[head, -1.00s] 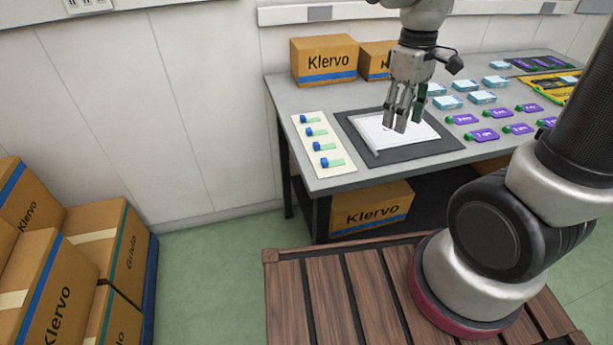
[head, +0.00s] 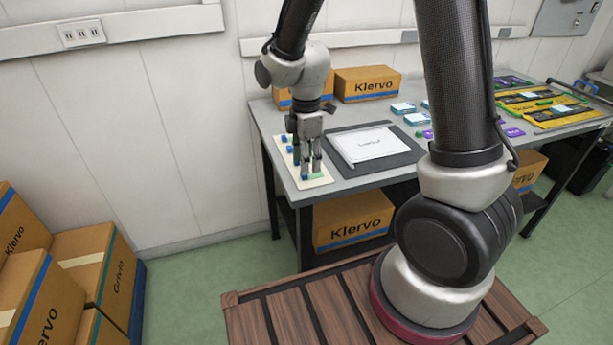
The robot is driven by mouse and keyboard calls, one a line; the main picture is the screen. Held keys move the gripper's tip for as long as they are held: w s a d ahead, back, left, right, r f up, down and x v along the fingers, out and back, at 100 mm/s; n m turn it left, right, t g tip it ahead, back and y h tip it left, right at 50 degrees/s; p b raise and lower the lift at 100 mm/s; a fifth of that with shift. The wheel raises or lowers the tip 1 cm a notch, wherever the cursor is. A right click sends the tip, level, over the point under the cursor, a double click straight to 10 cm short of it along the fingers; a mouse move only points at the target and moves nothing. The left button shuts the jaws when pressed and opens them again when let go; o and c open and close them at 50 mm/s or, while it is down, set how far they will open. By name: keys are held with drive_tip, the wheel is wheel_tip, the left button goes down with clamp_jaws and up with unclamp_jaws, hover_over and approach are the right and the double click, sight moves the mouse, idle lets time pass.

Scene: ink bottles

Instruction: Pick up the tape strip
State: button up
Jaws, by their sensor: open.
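A cream card (head: 321,182) lies at the left end of the grey table. It bears several short green tape strips with blue ends. The nearest green strip (head: 317,176) shows at the fingertips, with its blue end (head: 304,178) to the left. The strips farther back are mostly hidden by my gripper; only blue ends (head: 290,149) show. My gripper (head: 310,168) is open and points down over the near part of the card, by the nearest strip. I cannot tell whether the fingertips touch the strip or card.
To the right a white labelled sheet (head: 374,143) lies on a dark mat (head: 362,171). Brown boxes (head: 367,83) stand at the table's back. Light blue boxes (head: 403,108), purple items and yellow packs (head: 565,115) lie farther right. More boxes (head: 75,270) are stacked on the floor at left.

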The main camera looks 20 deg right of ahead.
sight(312, 174)
wheel_tip(312, 174, down, 4)
drive_tip(key=shift+r, duration=0.2)
drive_tip(key=shift+c, duration=0.4)
drive_tip(key=c, duration=0.7)
